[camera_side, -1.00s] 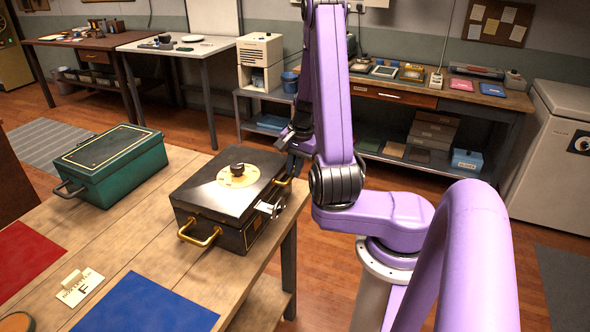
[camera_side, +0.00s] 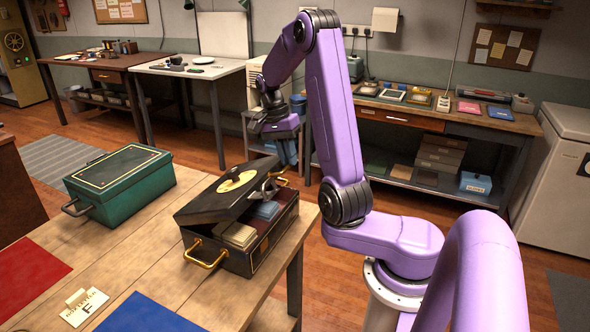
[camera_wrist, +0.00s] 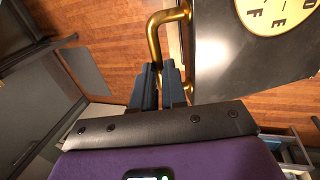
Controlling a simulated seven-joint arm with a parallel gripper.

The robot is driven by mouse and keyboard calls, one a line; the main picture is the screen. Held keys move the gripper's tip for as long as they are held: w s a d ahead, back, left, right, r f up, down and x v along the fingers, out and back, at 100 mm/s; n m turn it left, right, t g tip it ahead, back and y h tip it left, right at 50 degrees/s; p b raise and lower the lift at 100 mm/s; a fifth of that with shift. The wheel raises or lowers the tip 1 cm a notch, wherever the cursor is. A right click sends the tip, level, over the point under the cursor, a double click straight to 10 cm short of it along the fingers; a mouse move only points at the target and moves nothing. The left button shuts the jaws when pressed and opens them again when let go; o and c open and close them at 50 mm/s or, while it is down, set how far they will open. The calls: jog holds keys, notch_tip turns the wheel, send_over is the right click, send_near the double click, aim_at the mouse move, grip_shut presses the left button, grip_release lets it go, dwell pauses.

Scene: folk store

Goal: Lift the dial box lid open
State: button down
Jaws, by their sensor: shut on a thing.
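The black dial box (camera_side: 262,243) stands on the wooden table. Its lid (camera_side: 213,203), with a cream dial plate (camera_side: 238,182), is tilted partly open, its right edge raised. The opening shows cards or papers (camera_side: 238,235) inside. A metal latch (camera_side: 265,190) is at the lid's raised edge. My gripper (camera_wrist: 158,82) is at the box's far end; its fingertips are shut on a brass handle (camera_wrist: 154,38) in the wrist view. The lid shows beside them with part of the dial plate (camera_wrist: 275,15).
A green box (camera_side: 120,185) stands to the left on the same table. A card marked F (camera_side: 88,305), a red mat (camera_side: 25,270) and a blue mat (camera_side: 140,315) lie near the front. The table's right edge is close to the dial box.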

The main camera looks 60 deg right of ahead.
jog(key=w+r+g, duration=0.1)
jog(key=w+r, duration=0.6)
jog(key=w, duration=0.2)
jog(key=shift+r, duration=0.4)
jog(key=shift+a, duration=0.15)
dwell(0.6)
jog(key=c, duration=1.3)
grip_release()
jog(key=shift+o, duration=0.7)
